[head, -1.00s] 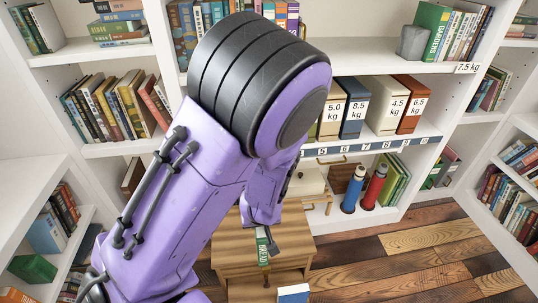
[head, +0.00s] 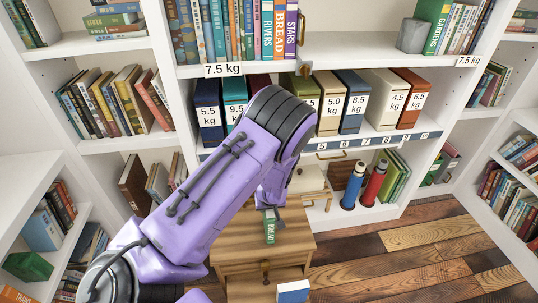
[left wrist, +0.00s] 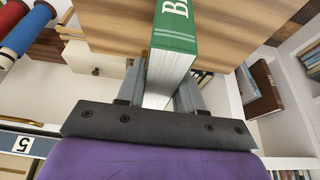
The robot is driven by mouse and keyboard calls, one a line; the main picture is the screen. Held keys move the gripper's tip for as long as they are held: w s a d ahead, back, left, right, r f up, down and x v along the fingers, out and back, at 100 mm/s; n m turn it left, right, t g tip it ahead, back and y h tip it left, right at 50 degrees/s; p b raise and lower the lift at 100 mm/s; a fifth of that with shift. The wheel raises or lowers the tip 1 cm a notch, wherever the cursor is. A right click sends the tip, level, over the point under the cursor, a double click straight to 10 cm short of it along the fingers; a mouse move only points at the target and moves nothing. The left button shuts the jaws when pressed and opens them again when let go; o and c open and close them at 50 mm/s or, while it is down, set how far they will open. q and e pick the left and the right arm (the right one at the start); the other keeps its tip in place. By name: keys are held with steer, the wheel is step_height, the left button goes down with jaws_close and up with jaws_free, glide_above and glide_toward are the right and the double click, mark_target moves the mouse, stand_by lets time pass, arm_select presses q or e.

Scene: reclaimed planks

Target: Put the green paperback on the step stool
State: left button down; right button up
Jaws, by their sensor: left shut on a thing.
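The green paperback (head: 269,231) is over the top of a light wooden piece (head: 236,253) in the head view. Its green spine with white letters and its pale page edge also show in the left wrist view (left wrist: 177,30). My left gripper (head: 270,212) is shut on the end of the book, one finger on each side. I cannot tell whether the book touches the wood below. The wooden piece has a lower level in front and a dark knob on its face; I cannot tell for sure that it is the step stool. My right gripper is not in view.
A blue-and-white book (head: 293,292) is at the wooden piece's lower front. A cream drawer box (head: 308,181) stands behind it. A blue bottle (head: 353,186) and a red bottle (head: 374,185) stand to the right. White bookshelves surround this; plank floor (head: 400,255) is free at right.

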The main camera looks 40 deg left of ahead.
arm_select(q)
steer(key=shift+f, duration=0.1)
steer(key=shift+f, duration=0.1)
steer(key=c, duration=0.7)
jaws_free()
steer(key=shift+d+r, duration=0.1)
steer(key=shift+r, duration=0.35)
steer(key=p+v, duration=0.1)
steer(key=v, duration=1)
steer(key=shift+s+d+r+p, duration=0.1)
steer(key=shift+s+r+p, duration=0.1)
steer(key=shift+p, duration=0.1)
steer(key=s+d+f+m, duration=0.1)
steer(key=s+d+f, duration=0.1)
steer(key=s+f, duration=0.3)
steer(key=s+d+f+m, duration=0.1)
steer(key=s+f, duration=0.4)
steer(key=s, duration=0.5)
steer(key=s+d+f+m, duration=0.1)
steer(key=s+d+f, duration=0.2)
steer(key=s+f, duration=0.2)
steer(key=shift+s+f, duration=0.15)
steer(key=shift+s, duration=0.75)
steer(key=shift+s+f, duration=0.2)
steer(key=shift+s, duration=0.7)
